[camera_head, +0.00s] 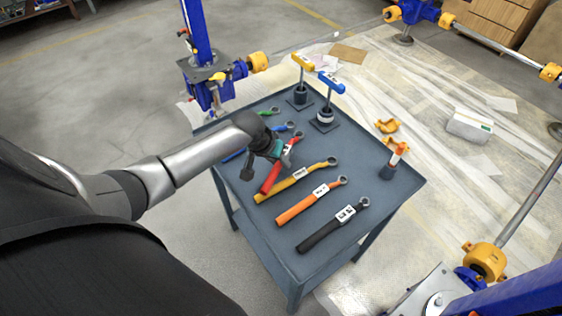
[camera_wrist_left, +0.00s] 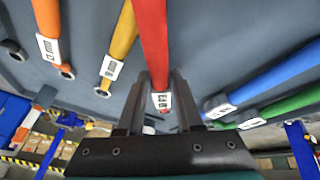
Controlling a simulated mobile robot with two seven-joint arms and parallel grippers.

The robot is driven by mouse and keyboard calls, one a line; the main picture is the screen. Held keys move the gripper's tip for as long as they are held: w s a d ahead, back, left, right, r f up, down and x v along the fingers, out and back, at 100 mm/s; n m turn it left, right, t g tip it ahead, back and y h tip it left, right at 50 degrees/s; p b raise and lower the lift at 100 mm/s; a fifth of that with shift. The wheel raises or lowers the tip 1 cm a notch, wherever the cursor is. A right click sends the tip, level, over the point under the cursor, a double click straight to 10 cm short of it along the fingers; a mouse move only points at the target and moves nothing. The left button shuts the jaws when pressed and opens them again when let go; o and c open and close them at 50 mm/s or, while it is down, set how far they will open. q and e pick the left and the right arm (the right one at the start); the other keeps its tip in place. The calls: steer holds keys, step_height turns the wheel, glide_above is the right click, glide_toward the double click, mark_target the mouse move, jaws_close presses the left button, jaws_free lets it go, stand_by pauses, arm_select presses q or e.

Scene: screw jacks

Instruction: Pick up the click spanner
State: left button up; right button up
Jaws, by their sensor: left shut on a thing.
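Several spanners with coloured handles and white labels lie in a row on the dark grey table. My left gripper (camera_head: 268,160) is shut on the red spanner (camera_head: 270,179), near its label, and partly hides it. In the left wrist view the red spanner (camera_wrist_left: 151,40) runs between the two fingers of my left gripper (camera_wrist_left: 160,95). I cannot tell whether it is clear of the table top. The yellow spanner (camera_head: 285,186), orange spanner (camera_head: 300,207) and black spanner (camera_head: 325,231) lie on one side. A blue spanner (camera_wrist_left: 275,78) and a green spanner (camera_wrist_left: 295,103) lie on the other. My right gripper is not in view.
The table (camera_head: 385,197) also bears a yellow T-handle tool (camera_head: 301,63), a blue T-handle tool (camera_head: 331,83) and an orange-topped tool (camera_head: 396,154). A yellow fitting (camera_head: 387,125) is near the far right edge. Blue screw jacks (camera_head: 205,92) stand around the table.

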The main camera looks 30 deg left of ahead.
arm_select(q)
steer(key=shift+d, duration=0.1)
jaws_close()
steer(key=shift+r, duration=0.1)
stand_by(0.6)
